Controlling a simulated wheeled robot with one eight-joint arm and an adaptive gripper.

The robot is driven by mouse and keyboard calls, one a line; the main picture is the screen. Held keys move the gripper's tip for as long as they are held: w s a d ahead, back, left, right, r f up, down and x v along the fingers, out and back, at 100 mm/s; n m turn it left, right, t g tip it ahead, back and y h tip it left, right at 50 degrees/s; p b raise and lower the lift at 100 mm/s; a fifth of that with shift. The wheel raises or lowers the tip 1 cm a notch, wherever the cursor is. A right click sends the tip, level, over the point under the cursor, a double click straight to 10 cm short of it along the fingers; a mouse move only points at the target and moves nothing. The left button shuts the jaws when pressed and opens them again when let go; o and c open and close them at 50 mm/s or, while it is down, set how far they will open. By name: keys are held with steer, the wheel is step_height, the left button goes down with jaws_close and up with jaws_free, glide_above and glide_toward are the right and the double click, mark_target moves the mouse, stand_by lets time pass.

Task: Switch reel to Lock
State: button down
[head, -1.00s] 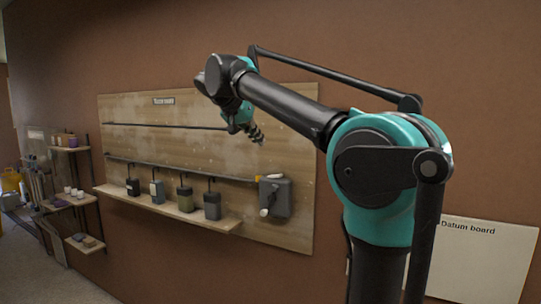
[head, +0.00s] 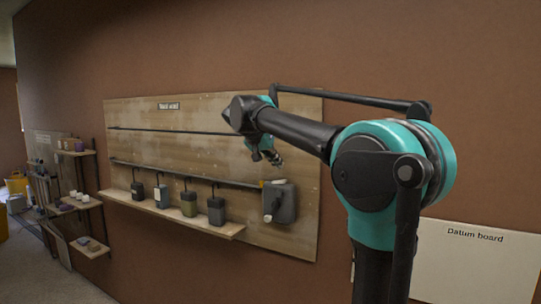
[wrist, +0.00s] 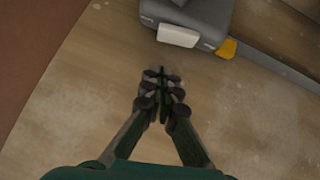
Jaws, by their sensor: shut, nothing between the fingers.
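The reel, a dark grey box (head: 284,205), is fixed at the right end of the lower line on the wooden wall board. A dark lever-like part with a pale tip (head: 268,218) shows on its front left. In the wrist view the reel (wrist: 198,14) is cut off by the top edge, with a white tab (wrist: 178,35) and an orange piece (wrist: 227,48) on its near side. Lock markings are not readable. My gripper (head: 279,161) is above the reel, apart from it. In the wrist view my gripper (wrist: 163,76) has its fingertips together, empty, over bare board.
A wooden shelf (head: 175,213) with several hanging dark containers (head: 188,204) projects left of the reel. Two dark rails cross the board (head: 225,110). A pale Datum board (head: 472,262) is at lower right. Shelves with small items stand far left.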

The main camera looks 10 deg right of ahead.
mark_target(283, 180)
steer(key=shift+s+d+f, duration=0.15)
steer(key=shift+f, duration=0.75)
steer(key=shift+s+d+f, duration=0.1)
steer(key=shift+s+f, duration=0.05)
steer(key=shift+f, duration=0.75)
steer(key=shift+s+d+f+y, duration=0.2)
steer(key=shift+f+y, duration=0.1)
steer(key=shift+a, duration=0.1)
steer(key=shift+w+a, duration=0.1)
steer(key=shift+w, duration=0.05)
steer(key=shift+w+a+r, duration=0.1)
steer(key=shift+w+a, duration=0.3)
steer(key=shift+a, duration=0.15)
